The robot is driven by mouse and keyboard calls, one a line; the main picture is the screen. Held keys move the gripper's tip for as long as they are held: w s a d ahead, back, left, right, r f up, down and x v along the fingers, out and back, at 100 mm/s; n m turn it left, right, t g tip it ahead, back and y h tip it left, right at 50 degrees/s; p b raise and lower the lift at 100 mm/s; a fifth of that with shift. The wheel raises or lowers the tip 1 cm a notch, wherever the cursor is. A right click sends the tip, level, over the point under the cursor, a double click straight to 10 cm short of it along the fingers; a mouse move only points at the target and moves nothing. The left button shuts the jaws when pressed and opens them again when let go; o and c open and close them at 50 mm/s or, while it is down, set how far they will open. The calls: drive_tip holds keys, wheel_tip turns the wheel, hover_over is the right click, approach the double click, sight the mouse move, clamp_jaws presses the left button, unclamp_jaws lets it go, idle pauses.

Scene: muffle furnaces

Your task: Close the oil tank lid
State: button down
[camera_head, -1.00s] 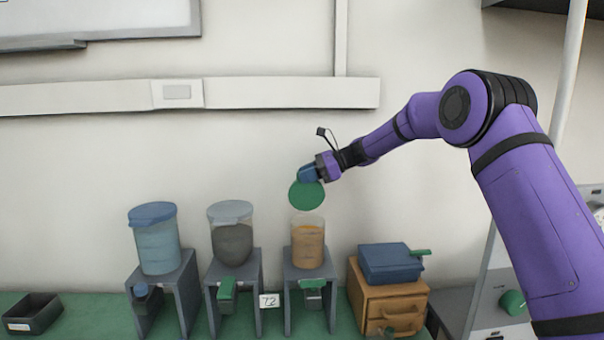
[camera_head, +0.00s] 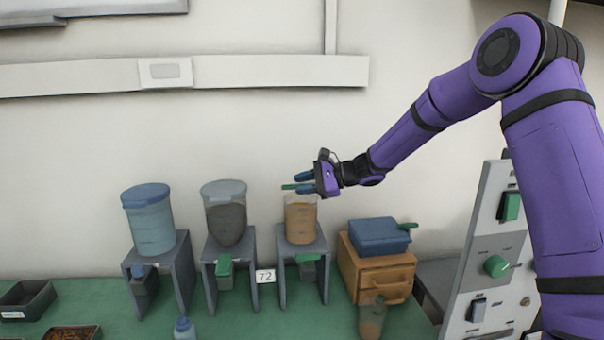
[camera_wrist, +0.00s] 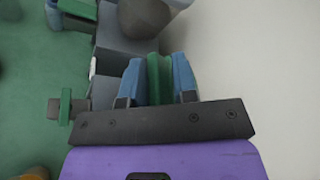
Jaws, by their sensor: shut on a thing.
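My gripper (camera_head: 304,183) is shut on the green round lid (camera_head: 289,187), seen nearly edge-on and about level. The lid is just above the top of the right-hand tank (camera_head: 301,218), a clear cylinder with orange-brown contents on a grey stand. I cannot tell whether lid and rim touch. In the wrist view the green lid (camera_wrist: 159,82) is pinched between the two blue fingers; the tank under it is hidden there.
A blue-lidded tank (camera_head: 150,222) and a pale-lidded tank (camera_head: 225,212) stand to the left. A wooden drawer box (camera_head: 377,272) with a blue case (camera_head: 379,237) is close on the right, beside a control panel (camera_head: 490,255). The green bench (camera_head: 240,318) has free room in front.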

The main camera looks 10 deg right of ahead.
drive_tip(key=shift+s+d+f, duration=0.1)
drive_tip(key=shift+s+f, duration=0.1)
drive_tip(key=shift+f, duration=0.5)
drive_tip(key=shift+s+f, duration=0.25)
drive_tip(key=shift+f, duration=0.45)
drive_tip(key=shift+s+d+f, duration=0.1)
drive_tip(key=shift+s+f, duration=0.1)
drive_tip(key=shift+f, duration=0.5)
drive_tip(key=c, duration=1.2)
unclamp_jaws()
drive_tip(key=shift+w+a+f, duration=0.1)
drive_tip(key=shift+w, duration=0.15)
drive_tip(key=shift+o, duration=0.2)
drive_tip(key=v, duration=1.1)
drive_tip(key=shift+a, duration=0.1)
